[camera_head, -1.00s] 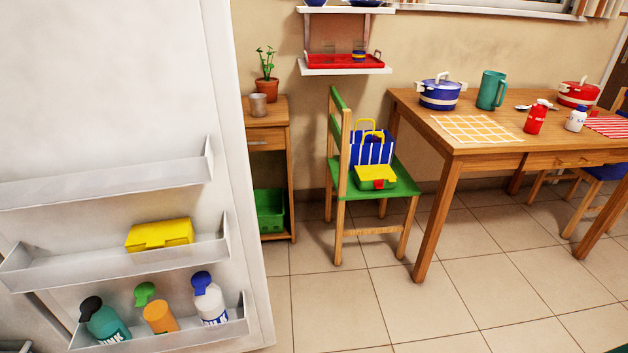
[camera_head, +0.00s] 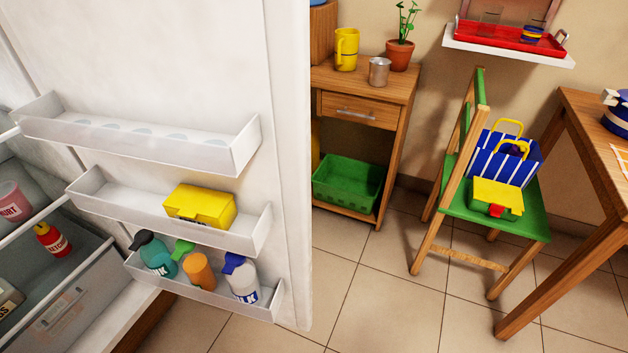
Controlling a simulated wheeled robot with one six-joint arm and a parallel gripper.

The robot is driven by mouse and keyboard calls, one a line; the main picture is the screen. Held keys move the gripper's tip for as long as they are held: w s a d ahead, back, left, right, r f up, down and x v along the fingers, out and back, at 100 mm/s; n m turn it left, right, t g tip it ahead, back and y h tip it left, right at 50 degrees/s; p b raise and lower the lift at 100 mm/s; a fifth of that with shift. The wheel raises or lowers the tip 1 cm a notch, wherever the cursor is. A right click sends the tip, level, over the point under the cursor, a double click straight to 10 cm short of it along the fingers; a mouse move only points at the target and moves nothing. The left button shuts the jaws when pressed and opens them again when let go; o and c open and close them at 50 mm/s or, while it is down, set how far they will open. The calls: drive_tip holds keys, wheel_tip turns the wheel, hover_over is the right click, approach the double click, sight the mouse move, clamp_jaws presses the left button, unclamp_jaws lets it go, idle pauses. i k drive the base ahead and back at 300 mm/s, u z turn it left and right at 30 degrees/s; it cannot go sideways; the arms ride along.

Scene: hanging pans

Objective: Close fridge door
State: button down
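The white fridge door (camera_head: 200,50) stands open on the left, with its inner side facing me. Its top shelf (camera_head: 215,146) is a white rack. A yellow box (camera_head: 200,206) sits on the middle shelf. Several bottles stand on the lowest shelf, among them a white milk bottle (camera_head: 242,280) and an orange one (camera_head: 198,271). The fridge interior shows at the left edge, with a red bottle (camera_head: 52,240) and a pink tub (camera_head: 12,201) inside. My gripper is not in view.
A wooden cabinet (camera_head: 395,98) with a green basket (camera_head: 348,184) stands behind the door. A green chair (camera_head: 538,222) with a striped bag and a wooden table (camera_head: 590,130) are at the right. Tiled floor (camera_head: 400,290) is clear in front of the door's right edge.

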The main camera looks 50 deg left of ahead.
sight(152, 97)
drive_tip(key=u, duration=0.75)
drive_tip(key=i, duration=0.85)
drive_tip(key=u, duration=0.85)
